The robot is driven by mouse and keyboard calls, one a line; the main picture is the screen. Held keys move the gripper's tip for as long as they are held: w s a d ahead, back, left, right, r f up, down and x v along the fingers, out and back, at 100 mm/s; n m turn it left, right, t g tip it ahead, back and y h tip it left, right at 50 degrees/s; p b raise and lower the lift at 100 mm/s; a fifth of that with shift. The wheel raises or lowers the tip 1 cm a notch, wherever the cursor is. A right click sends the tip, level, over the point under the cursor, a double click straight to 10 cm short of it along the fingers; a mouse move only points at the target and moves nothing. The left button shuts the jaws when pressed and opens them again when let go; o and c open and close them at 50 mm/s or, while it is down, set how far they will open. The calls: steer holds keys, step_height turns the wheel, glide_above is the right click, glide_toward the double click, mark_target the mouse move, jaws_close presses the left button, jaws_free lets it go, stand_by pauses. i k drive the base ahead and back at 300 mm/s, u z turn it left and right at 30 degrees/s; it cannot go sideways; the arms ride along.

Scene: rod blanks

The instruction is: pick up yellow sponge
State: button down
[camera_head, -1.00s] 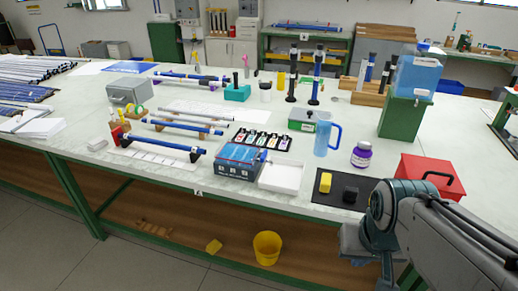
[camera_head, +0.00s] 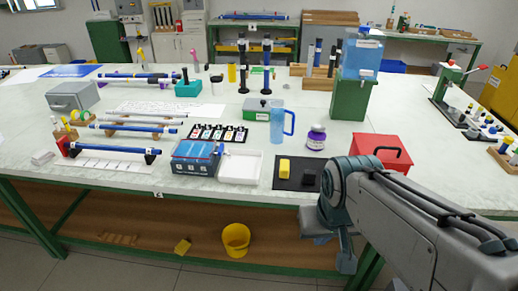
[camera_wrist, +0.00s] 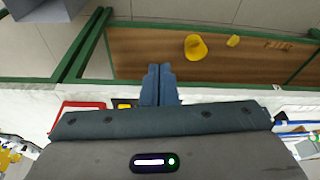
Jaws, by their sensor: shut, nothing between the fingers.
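A yellow block (camera_head: 284,169) stands on a black mat (camera_head: 285,184) at the table's front edge, left of a black block (camera_head: 309,178). Another yellow block (camera_head: 182,246) lies on the low brown shelf under the table, left of a yellow bucket (camera_head: 236,240). I cannot tell for sure which is the sponge. The lower block also shows in the wrist view (camera_wrist: 233,41), beside the bucket (camera_wrist: 195,47). My gripper (camera_wrist: 160,70) is shut and empty, in front of the table edge and apart from both blocks. In the head view my arm hides part of the table front.
A red toolbox (camera_head: 381,151), a purple-labelled bottle (camera_head: 316,138), a white tray (camera_head: 241,167) and a blue box (camera_head: 196,157) stand near the table's front. The green table edge (camera_head: 230,203) overhangs the shelf (camera_head: 120,215). The shelf has open room around the bucket.

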mark_target(284, 166)
steer(key=u, duration=1.05)
steer(key=i, duration=1.3)
steer(key=z, duration=2.5)
